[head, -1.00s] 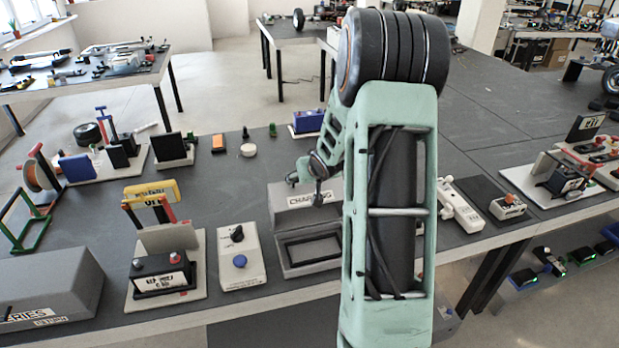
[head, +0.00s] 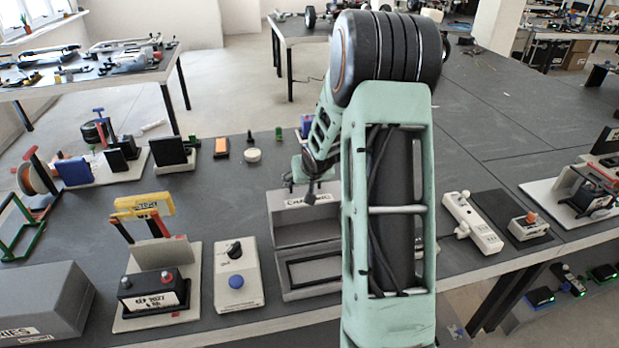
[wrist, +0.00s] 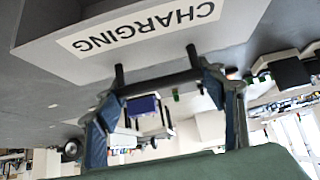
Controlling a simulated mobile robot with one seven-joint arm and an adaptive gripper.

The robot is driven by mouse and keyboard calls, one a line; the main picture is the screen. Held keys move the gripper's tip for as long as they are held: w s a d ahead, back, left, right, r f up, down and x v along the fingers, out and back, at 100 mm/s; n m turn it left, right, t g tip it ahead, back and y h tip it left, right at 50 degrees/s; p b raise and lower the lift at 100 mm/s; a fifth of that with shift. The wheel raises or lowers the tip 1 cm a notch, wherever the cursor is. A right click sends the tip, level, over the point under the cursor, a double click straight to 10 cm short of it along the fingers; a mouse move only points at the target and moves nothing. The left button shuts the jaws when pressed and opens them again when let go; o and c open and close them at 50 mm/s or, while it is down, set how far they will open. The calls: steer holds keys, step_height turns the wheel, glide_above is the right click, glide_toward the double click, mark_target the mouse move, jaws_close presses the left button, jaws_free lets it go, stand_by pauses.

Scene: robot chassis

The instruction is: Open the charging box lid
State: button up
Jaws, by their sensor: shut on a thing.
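The grey charging box (head: 315,291) stands on the dark table, left of my arm in the head view. Its lid (head: 303,234) is raised at the back, and a black-framed opening shows in front. Part of the box's right side is hidden by my arm. My gripper (head: 312,186) is at the lid's upper edge, near the CHARGING label. In the wrist view the lid (wrist: 215,36) with its upside-down label fills the top. The gripper's two fingers (wrist: 155,67) reach to the lid's edge there and are shut on it. The exact contact is hard to see.
A white switch box with a blue button (head: 238,283) stands left of the charging box. A black battery unit (head: 155,293) is farther left. A white power strip (head: 472,222) lies to the right, beyond my arm. Small parts stand behind the box.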

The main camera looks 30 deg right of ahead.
steer(key=shift+w+f, duration=0.2)
steer(key=shift+w, duration=0.1)
steer(key=shift+f, duration=0.1)
stand_by(0.3)
steer(key=o, duration=1.7)
steer(key=shift+o, duration=0.2)
steer(key=v, duration=1.2)
steer(key=shift+w+r, duration=0.15)
steer(key=shift+r, duration=0.05)
